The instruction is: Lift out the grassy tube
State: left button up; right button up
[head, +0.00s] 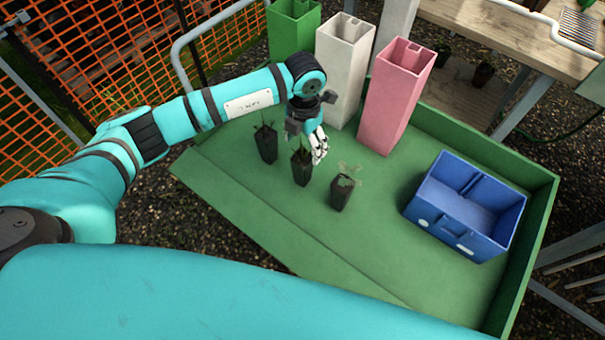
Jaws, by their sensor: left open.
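Three dark plant tubes stand upright in a row on the green tray (375,250). The left tube (266,146) has thin dark green leaves. The middle tube (301,168) also has narrow green leaves, partly hidden by my gripper. The right tube (341,194) carries a paler, broader-leaved plant. Which of the first two is the grassy one I cannot tell for sure. My left gripper (318,150) is open, its fingers pointing down just right of the middle tube's top. Whether it touches that tube is unclear. My right gripper is out of view.
Tall green (292,32), white (341,72) and pink (394,100) square containers stand behind the tubes. A blue divided crate (466,206) sits on the tray's right. The tray has a raised rim at right. Its front middle is clear. A wooden bench (500,32) stands behind.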

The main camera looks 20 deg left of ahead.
aim_at(302, 157)
pick_arm(q)
jog(key=shift+f, duration=0.75)
notch_tip(302, 157, down, 5)
jog(key=b, duration=0.3)
jog(key=shift+s+b, duration=0.15)
jog(key=shift+b, duration=0.15)
jog(key=shift+r, duration=0.1)
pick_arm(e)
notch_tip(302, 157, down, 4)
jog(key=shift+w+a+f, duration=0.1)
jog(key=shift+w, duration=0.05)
pick_arm(q)
jog(key=shift+c, duration=0.7)
jog(key=shift+a, duration=0.1)
jog(key=c, duration=1.3)
